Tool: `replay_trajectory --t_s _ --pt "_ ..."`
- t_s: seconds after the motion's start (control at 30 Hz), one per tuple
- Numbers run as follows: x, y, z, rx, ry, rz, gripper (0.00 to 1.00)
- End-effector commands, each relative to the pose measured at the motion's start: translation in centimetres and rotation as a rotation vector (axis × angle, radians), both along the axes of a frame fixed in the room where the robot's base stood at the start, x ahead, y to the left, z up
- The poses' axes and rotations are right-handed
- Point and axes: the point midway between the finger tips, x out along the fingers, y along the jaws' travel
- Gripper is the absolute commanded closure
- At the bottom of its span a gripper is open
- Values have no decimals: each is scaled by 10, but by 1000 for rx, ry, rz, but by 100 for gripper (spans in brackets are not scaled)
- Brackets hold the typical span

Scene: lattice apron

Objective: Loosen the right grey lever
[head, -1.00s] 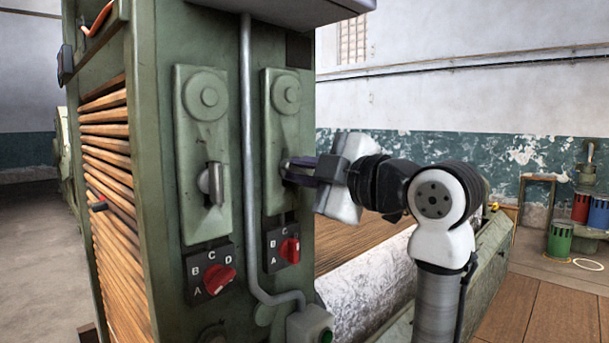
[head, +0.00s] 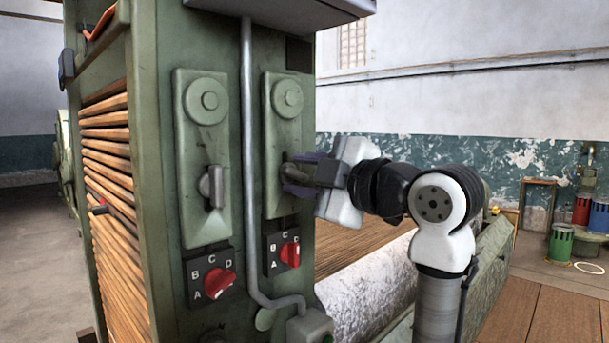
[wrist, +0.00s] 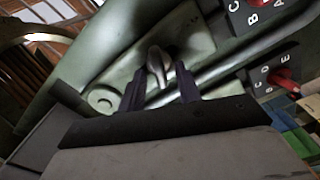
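The right grey lever (wrist: 160,66) stands on the right green plate (head: 283,125), below the plate's round boss. In the wrist view it shows between the two dark fingers of my gripper (wrist: 160,84), with a gap visible on each side. In the head view my gripper (head: 289,173) reaches in from the right at that lever, and its fingers hide most of it. My gripper is open around the lever, and I see no clear grip. The left grey lever (head: 211,187) hangs on the left green plate (head: 203,130), apart from my gripper.
A grey pipe (head: 246,130) runs down between the plates. Red-knobbed dials sit below them, left (head: 210,277) and right (head: 284,251). A large roller (head: 365,285) lies below my arm. Buckets (head: 561,243) stand far right.

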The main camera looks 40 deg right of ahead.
Motion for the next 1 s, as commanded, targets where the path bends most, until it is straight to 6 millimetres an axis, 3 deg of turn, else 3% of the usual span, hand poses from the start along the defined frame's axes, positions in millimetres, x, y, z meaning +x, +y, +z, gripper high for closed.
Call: replay_trajectory --t_s 0.17,0.7,1.0 --pt "-13 -1 -1 -1 -1 -1 66" --pt "-122 -10 -1 0 -1 -2 66" --pt "-138 -11 0 -1 0 0 66"
